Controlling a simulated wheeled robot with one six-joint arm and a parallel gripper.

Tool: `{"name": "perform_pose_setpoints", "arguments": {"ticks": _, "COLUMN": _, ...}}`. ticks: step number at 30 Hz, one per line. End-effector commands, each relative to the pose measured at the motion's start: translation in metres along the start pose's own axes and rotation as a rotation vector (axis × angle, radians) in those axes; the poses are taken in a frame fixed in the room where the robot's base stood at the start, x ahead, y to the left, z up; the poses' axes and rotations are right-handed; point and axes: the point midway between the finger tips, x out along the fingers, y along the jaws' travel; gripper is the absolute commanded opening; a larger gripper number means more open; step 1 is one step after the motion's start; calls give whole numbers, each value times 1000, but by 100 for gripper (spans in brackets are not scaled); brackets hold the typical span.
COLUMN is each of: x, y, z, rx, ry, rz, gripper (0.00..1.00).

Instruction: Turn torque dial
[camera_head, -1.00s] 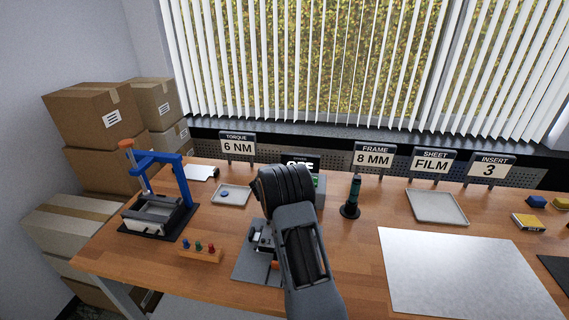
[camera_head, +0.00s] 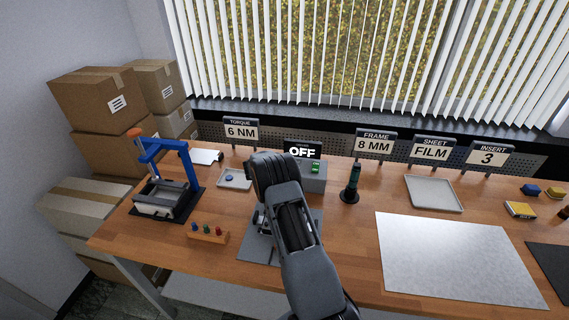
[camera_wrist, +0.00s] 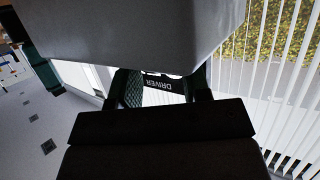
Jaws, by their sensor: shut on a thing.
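The driver unit is a grey box (camera_head: 314,178) with a dark display (camera_head: 302,151) reading OFF and a green button on its front. My arm covers its left part, and the torque dial is hidden. In the head view my gripper is hidden behind my arm, just in front of the unit. In the wrist view my gripper (camera_wrist: 165,88) shows two dark fingers with a DRIVER label upside down between them. A large grey surface fills the top. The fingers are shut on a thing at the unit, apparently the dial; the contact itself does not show.
The torque sign (camera_head: 240,131) reads 6 NM. A dark driver tool (camera_head: 351,186) stands upright right of the unit. A blue press (camera_head: 172,162), a bit rack (camera_head: 208,236) and a small tray (camera_head: 235,182) lie left. A grey plate is partly under my arm. A silver sheet (camera_head: 455,262) lies right.

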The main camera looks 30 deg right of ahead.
Motion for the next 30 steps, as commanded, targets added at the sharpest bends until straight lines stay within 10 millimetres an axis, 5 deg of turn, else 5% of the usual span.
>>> {"name": "perform_pose_setpoints", "arguments": {"ticks": 3, "x": 0, "y": 0, "z": 0, "rx": 1, "ry": 0, "rz": -1, "gripper": 20}}
{"name": "perform_pose_setpoints", "arguments": {"ticks": 4, "x": 0, "y": 0, "z": 0, "rx": 1, "ry": 0, "rz": -1, "gripper": 44}}
{"name": "perform_pose_setpoints", "arguments": {"ticks": 12, "x": 0, "y": 0, "z": 0, "rx": 0, "ry": 0, "rz": -1, "gripper": 69}}
{"name": "perform_pose_setpoints", "arguments": {"ticks": 22, "x": -7, "y": -1, "z": 0, "rx": 0, "ry": 0, "rz": -4, "gripper": 69}}
{"name": "perform_pose_setpoints", "arguments": {"ticks": 30, "x": -54, "y": -1, "z": 1, "rx": 0, "ry": 1, "rz": -6, "gripper": 69}}
